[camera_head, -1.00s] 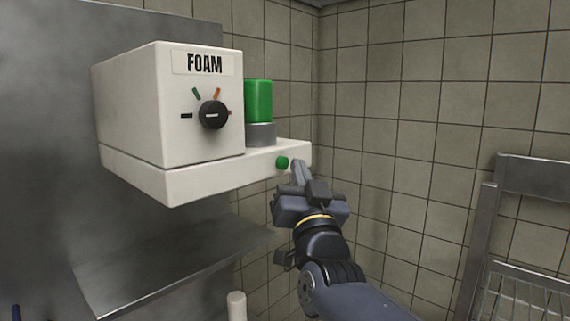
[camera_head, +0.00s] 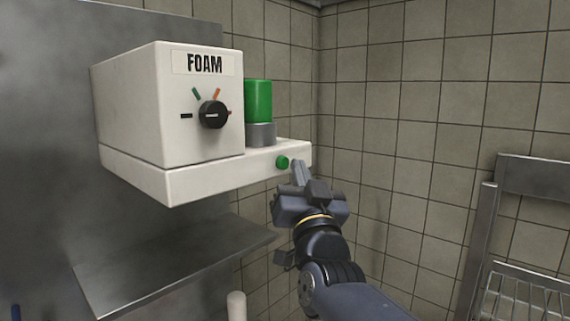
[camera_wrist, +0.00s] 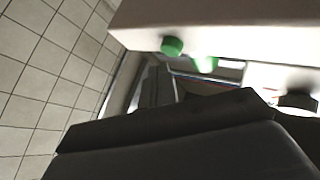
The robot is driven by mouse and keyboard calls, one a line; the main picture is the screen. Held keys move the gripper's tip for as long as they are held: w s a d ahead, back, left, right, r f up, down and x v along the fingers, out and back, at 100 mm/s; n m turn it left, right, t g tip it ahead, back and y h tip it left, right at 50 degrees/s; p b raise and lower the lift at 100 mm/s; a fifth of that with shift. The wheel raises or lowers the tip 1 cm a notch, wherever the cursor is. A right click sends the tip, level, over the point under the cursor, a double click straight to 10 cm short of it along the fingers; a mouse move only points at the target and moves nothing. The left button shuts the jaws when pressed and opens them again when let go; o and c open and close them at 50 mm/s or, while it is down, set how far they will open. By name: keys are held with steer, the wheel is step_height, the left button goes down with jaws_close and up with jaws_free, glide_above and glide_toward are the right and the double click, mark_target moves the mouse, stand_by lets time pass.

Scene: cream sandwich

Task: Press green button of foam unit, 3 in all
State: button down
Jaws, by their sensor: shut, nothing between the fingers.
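The white foam unit (camera_head: 140,110), labelled FOAM, is mounted at the left in the head view. It has a black dial (camera_head: 213,115) on its front and a green cylinder (camera_head: 258,101) on a grey base. A small round green button (camera_head: 282,162) sits on the front face of its lower ledge. My gripper (camera_head: 299,170) is shut and empty, with its tip just right of the button and close to it. Whether the tip touches the ledge I cannot tell. In the wrist view the green button (camera_wrist: 172,46) shows on the white ledge, and my gripper fills the lower part.
A steel shelf (camera_head: 175,268) juts out below the unit. A white cylinder (camera_head: 236,306) stands under it. A metal rack (camera_head: 535,180) is at the right. Tiled walls (camera_head: 400,110) close off the back; the space right of my arm looks clear.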

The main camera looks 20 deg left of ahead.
steer(key=shift+a, duration=0.15)
steer(key=shift+w+a, duration=0.15)
steer(key=shift+a, duration=0.15)
steer(key=shift+w+a, duration=0.15)
steer(key=shift+a, duration=0.25)
stand_by(0.8)
steer(key=shift+d+b, duration=0.15)
steer(key=shift+b, duration=0.2)
steer(key=shift+s+d+b, duration=0.3)
steer(key=shift+d+b, duration=0.25)
steer(key=shift+d, duration=0.1)
steer(key=d+b, duration=0.1)
steer(key=s+d+b, duration=0.1)
steer(key=d, duration=0.1)
steer(key=s+d+b, duration=0.1)
steer(key=shift+d, duration=0.3)
